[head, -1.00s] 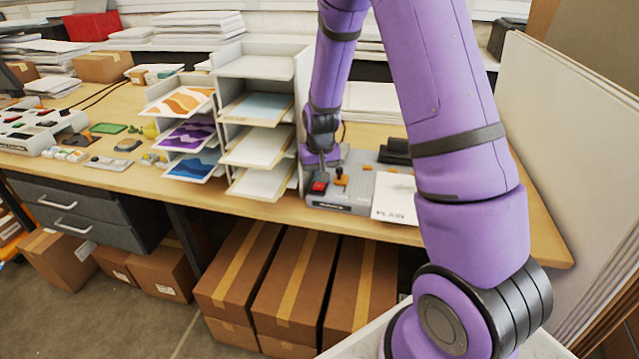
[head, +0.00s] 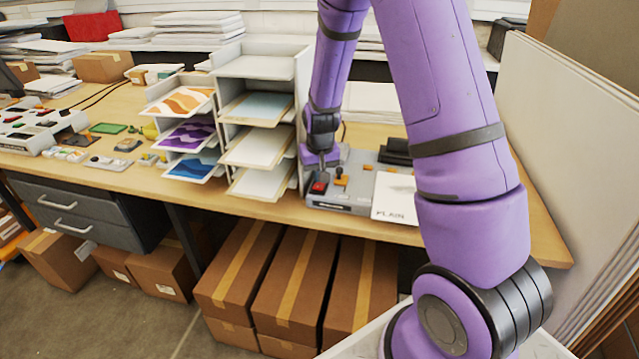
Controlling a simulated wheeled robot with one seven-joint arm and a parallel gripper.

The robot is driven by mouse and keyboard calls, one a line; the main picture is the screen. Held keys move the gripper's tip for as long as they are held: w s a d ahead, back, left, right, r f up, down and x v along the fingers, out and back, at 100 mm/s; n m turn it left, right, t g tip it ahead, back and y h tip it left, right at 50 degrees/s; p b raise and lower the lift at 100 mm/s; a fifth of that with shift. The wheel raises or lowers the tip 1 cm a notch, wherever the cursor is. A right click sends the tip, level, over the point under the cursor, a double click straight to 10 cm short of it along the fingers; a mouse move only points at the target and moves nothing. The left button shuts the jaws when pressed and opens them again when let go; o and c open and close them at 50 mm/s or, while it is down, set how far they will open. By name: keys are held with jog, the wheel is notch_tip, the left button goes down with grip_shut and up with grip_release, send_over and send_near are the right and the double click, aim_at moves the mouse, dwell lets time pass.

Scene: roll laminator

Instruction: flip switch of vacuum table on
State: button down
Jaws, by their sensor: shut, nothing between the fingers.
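A grey machine (head: 340,206), which looks like the vacuum table, stands on the wooden bench right of the letter trays. A red switch (head: 319,187) and an orange knob or lever (head: 341,178) sit on its left part. My gripper (head: 321,176) is shut and empty, pointing down just above or touching the red switch; I cannot tell which. The gripper and wrist partly hide the switch and the machine's back left. The switch's position, on or off, is too small to tell.
A white sheet marked "PLAIN" (head: 395,196) lies on the machine's right side. White stacked trays (head: 262,66) with prints stand close to the left of my gripper. Cardboard boxes (head: 290,285) fill the space under the bench. Tall white boards (head: 570,150) lean at the right.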

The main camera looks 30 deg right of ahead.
jog(key=shift+f, duration=1.15)
dwell(1.3)
jog(key=shift+r, duration=3.5)
jog(key=shift+r, duration=0.15)
notch_tip(320, 180, up, 10)
jog(key=f, duration=0.1)
send_over(318, 187)
jog(key=s+a, duration=0.2)
jog(key=s, duration=0.2)
jog(key=s+a+r+n+t, duration=0.2)
jog(key=s+a+r, duration=0.1)
jog(key=s+r, duration=0.6)
jog(key=s+a+r, duration=0.1)
jog(key=s+r, duration=0.3)
jog(key=s, duration=0.4)
jog(key=s+a+r+n+t, duration=0.1)
jog(key=s+r, duration=0.3)
jog(key=s, duration=0.4)
jog(key=shift+a, duration=0.3)
